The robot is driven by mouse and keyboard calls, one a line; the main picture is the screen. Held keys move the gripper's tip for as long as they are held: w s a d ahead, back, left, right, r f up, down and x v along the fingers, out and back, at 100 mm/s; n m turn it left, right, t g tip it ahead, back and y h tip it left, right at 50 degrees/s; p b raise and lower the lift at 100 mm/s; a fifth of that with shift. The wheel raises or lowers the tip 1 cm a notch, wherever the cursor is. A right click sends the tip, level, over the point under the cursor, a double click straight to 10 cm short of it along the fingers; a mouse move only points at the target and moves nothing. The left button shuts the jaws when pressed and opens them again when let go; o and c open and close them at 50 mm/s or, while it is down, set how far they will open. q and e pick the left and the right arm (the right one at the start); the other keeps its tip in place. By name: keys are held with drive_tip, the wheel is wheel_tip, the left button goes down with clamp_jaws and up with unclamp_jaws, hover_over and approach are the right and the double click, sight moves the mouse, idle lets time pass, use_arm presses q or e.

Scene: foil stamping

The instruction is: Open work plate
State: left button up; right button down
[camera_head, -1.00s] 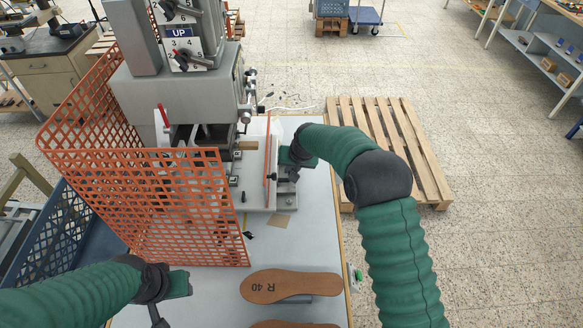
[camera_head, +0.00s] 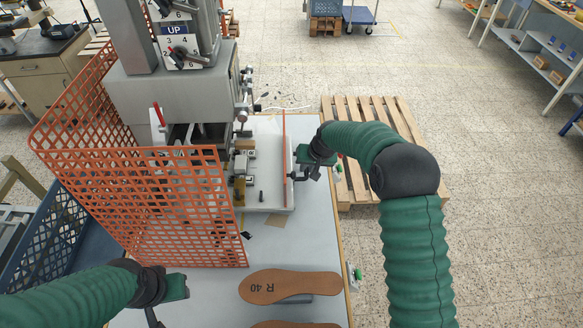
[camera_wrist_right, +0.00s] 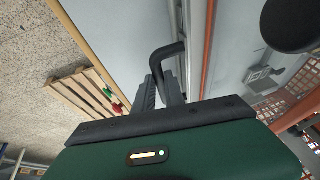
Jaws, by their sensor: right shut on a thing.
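The work plate (camera_head: 266,198) is a pale slab on the bench beside the grey stamping press (camera_head: 172,100). It carries small metal and brass fixtures (camera_head: 241,172) and has a thin orange-red upright panel (camera_head: 284,160) near its right side. My right gripper (camera_head: 299,173) is at the right side of this panel. In the right wrist view, its black fingers (camera_wrist_right: 165,86) are closed around a bent black handle (camera_wrist_right: 168,52). My left gripper (camera_head: 163,290) hangs at the lower left, apart from the plate. Its fingers are too unclear to read.
An orange mesh guard (camera_head: 135,190) stands left of the plate. Brown insole pieces, one marked R 40 (camera_head: 290,284), lie at the bench's front. A wooden pallet (camera_head: 375,135) is on the floor right of the bench. A blue crate (camera_head: 55,235) stands left.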

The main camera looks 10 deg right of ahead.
use_arm(q)
drive_tip(key=shift+s+d+f+b, duration=0.15)
drive_tip(key=shift+d+f+b, duration=0.15)
drive_tip(key=shift+f+b, duration=0.25)
use_arm(e)
drive_tip(key=s+d, duration=0.3)
drive_tip(key=d, duration=1)
drive_tip(key=shift+d, duration=0.3)
drive_tip(key=c, duration=1.6)
unclamp_jaws()
drive_tip(key=shift+r, duration=0.1)
use_arm(q)
drive_tip(key=shift+s+a+r, duration=0.1)
drive_tip(key=shift+s, duration=0.15)
use_arm(e)
drive_tip(key=shift+o, duration=1)
drive_tip(key=shift+s+a+r, duration=0.1)
drive_tip(key=shift+a, duration=0.05)
use_arm(q)
drive_tip(key=shift+w, duration=0.1)
